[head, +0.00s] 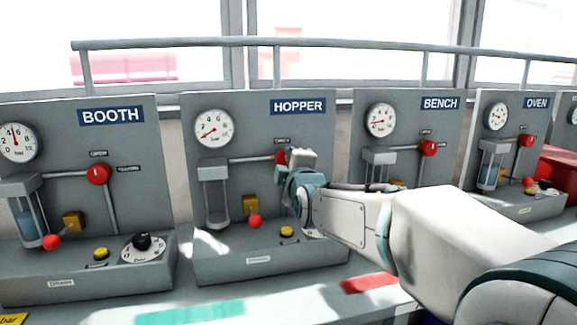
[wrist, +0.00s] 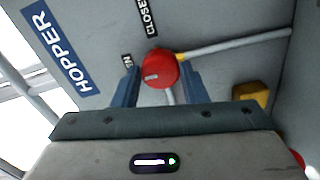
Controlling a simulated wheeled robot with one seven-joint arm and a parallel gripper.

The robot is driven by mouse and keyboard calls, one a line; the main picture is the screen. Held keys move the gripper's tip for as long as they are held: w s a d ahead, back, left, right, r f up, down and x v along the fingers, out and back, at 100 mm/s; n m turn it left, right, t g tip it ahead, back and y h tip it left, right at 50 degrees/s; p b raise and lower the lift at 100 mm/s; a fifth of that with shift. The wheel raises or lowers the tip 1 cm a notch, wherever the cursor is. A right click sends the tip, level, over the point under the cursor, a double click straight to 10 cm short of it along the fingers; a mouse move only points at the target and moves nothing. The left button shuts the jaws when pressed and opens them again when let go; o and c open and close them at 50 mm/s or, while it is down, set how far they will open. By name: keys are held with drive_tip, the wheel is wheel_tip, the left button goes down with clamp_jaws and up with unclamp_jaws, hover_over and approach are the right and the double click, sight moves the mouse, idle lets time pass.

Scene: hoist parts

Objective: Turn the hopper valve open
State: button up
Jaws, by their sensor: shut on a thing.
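The hopper panel (head: 258,107) stands second from left in the head view, with a gauge above and a glass cylinder below. Its valve is a round red knob (head: 279,157), partly hidden by my gripper (head: 286,162). In the wrist view the red knob (wrist: 161,68) sits between the two blue fingers of my gripper (wrist: 160,80), which is shut on it. A pale mark on the knob points to the left. A "CLOSED" label (wrist: 148,17) lies above the knob, and a partly hidden label (wrist: 127,60) lies to its left.
The booth panel (head: 137,140) stands to the left; the bench panel (head: 400,105) and oven panel (head: 535,120) stand to the right. Below the hopper valve are a red-tipped lever (head: 255,221) and a yellow button (head: 287,231). A rail (head: 330,43) runs behind the panels.

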idle(0.3)
drive_tip(key=o, duration=1)
drive_tip(key=v, duration=1.3)
drive_tip(key=shift+s, duration=0.4)
